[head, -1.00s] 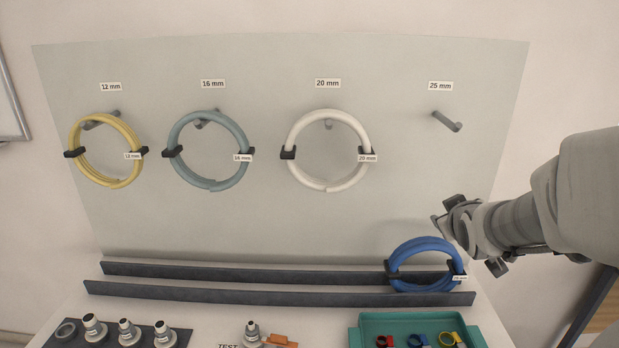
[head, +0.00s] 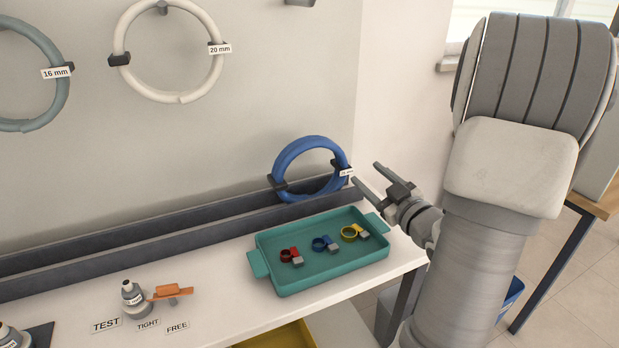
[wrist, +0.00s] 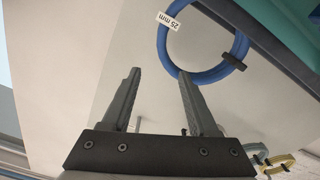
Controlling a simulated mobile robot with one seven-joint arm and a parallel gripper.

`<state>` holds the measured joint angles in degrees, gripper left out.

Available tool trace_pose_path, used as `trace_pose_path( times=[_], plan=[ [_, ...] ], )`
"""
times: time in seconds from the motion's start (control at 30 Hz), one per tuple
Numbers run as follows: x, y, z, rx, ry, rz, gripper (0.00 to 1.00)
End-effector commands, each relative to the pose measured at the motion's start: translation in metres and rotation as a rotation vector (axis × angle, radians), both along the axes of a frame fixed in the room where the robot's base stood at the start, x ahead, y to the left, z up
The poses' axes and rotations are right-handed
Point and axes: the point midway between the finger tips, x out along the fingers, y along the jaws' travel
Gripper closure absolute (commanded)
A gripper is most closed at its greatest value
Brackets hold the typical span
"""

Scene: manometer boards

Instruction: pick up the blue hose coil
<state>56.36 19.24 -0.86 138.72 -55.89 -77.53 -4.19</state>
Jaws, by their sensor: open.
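The blue hose coil (head: 283,164) stands upright in the dark rail rack at the back of the bench, with black clips on its sides. Its white tag reads 25 mm in the wrist view, where the coil (wrist: 207,77) fills the upper right. My gripper (head: 365,172) is open and empty just right of the coil, its fingers pointing towards it. In the wrist view my gripper (wrist: 159,73) has its right fingertip overlapping the coil's edge; I cannot tell whether they touch. No part of the coil is between the fingers.
A teal tray (head: 290,287) with small coloured clamps sits in front of the coil. The front dark rail (head: 150,245) runs along the bench. A white coil (head: 122,35) and a grey-blue coil (head: 60,95) hang on the board. A fitting with an orange handle (head: 170,291) stands left of the tray.

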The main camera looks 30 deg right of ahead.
Motion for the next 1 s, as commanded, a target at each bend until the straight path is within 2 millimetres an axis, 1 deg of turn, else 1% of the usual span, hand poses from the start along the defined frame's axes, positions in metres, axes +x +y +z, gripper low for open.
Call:
trace_pose_path(
  times=[0.03,0.2,0.3,0.4,0.67,0.83,0.9,1.0],
  plan=[
    [0.012,0.000,-0.002,-0.001,0.000,0.004,0.40],
    [0.050,-0.002,-0.002,-0.001,-0.002,0.004,0.40],
    [0.070,-0.003,-0.002,0.000,0.000,0.002,0.40],
    [0.086,-0.004,-0.002,-0.001,0.000,0.001,0.40],
    [0.104,-0.005,-0.003,0.000,0.001,0.000,0.40],
    [0.130,-0.005,-0.009,0.000,0.000,0.001,0.40],
    [0.139,-0.006,-0.007,-0.001,0.000,0.000,0.40],
    [0.148,-0.007,-0.006,-0.002,0.000,0.000,0.40]
  ],
)
